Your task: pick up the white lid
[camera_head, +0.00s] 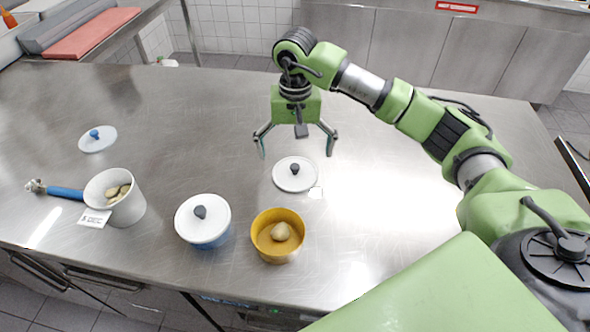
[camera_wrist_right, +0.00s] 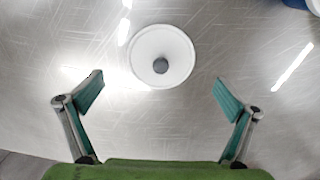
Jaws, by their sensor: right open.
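My right gripper (camera_head: 297,153) is open and empty, pointing down above the counter at the lid's far side. Its fingers show in the right wrist view (camera_wrist_right: 160,90), apart from the lid. A second white lid with a grey knob (camera_head: 203,213) sits on a blue pot (camera_head: 207,242). Another pale lid with a blue knob (camera_head: 98,139) lies at the left. My left gripper is not in view.
A yellow pot (camera_head: 262,241) holds a pale round item. A white pot (camera_head: 125,208) with several pale items and a label (camera_head: 94,218) stands at the left beside a blue-handled tool (camera_head: 65,193). The counter's far middle is clear.

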